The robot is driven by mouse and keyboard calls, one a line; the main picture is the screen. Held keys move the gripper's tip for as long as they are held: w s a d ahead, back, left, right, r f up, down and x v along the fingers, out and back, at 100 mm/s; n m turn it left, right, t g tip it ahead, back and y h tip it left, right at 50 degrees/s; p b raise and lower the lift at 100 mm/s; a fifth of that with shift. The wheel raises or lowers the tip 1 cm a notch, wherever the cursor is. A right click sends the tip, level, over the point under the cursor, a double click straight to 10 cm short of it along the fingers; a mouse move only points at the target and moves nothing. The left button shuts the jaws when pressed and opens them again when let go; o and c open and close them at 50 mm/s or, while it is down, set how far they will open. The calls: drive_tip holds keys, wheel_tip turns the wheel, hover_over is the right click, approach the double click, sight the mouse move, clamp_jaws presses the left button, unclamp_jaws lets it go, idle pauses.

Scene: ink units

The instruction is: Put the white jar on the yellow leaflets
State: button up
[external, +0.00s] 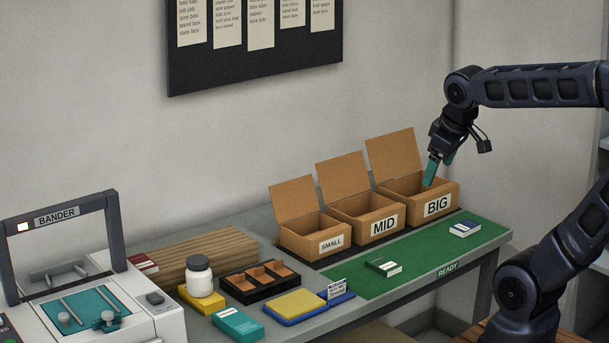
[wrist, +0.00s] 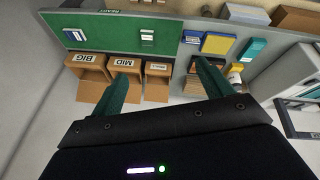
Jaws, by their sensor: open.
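My gripper (external: 439,167) is open and empty, over the BIG box at the right, far from the jar. In the wrist view my gripper (wrist: 160,88) shows two spread teal fingers with nothing between them. The jar is small and hard to make out there.
A yellow pad (external: 296,303) lies on a blue tray, beside a black divided tray (external: 261,282) and teal box (external: 237,324). Open cardboard boxes SMALL (external: 318,244), MID (external: 371,229) and BIG (external: 422,209) line the back. The green mat (external: 420,252) holds two small packs. The bander machine (external: 95,305) stands left.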

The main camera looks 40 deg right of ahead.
drive_tip(key=s+m, duration=0.2)
drive_tip(key=s+d+m, duration=0.1)
drive_tip(key=shift+s+f+y, duration=0.3)
drive_tip(key=shift+s+y, duration=0.1)
idle(1.0)
